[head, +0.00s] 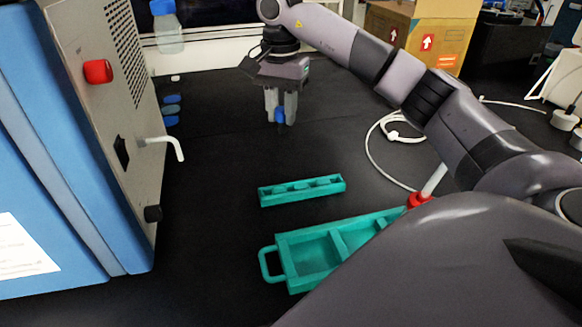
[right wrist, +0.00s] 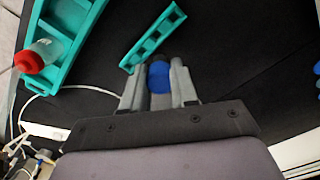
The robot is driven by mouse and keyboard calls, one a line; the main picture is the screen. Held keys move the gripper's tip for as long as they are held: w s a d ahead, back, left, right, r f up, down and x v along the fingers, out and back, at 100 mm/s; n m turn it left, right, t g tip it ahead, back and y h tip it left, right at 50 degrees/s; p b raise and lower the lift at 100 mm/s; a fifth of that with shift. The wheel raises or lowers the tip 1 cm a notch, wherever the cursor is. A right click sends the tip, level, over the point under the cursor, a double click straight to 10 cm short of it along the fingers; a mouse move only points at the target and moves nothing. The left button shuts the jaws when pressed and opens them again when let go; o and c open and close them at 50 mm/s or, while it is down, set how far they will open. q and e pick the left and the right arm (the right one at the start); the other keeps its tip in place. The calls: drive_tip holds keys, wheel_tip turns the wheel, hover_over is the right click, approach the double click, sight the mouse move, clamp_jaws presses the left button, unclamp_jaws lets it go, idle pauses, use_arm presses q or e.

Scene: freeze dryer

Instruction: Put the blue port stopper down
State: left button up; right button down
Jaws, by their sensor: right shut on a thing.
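The blue port stopper (head: 279,115) is between the fingertips of my right gripper (head: 280,112), which is shut on it. In the right wrist view the stopper (right wrist: 159,76) shows as a blue round piece between the two grey fingers. The gripper points down over the black bench, behind the small teal rack; I cannot tell whether the stopper touches the bench. My left gripper is not in view.
A small teal rack (head: 302,190) lies in front of the gripper. A larger teal tray (head: 283,262) holds a red-capped vessel (head: 420,200). The blue freeze dryer (head: 75,150) stands left. Several blue pieces (head: 172,110) lie beside it. A white cable (head: 372,150) lies right.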

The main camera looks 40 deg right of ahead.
drive_tip(key=shift+m, duration=0.8)
drive_tip(key=shift+s+d+f+b, duration=0.1)
drive_tip(key=shift+d+f+b, duration=0.35)
drive_tip(key=shift+f, duration=2.7)
drive_tip(key=shift+d+f+b, duration=0.35)
drive_tip(key=shift+f+b, duration=0.2)
drive_tip(key=shift+f, duration=2.6)
drive_tip(key=shift+s+d+f+b, duration=0.1)
drive_tip(key=shift+d+f+b, duration=0.35)
drive_tip(key=shift+f, duration=2.7)
drive_tip(key=shift+a, duration=0.1)
drive_tip(key=c, duration=0.9)
unclamp_jaws()
drive_tip(key=shift+f, duration=0.1)
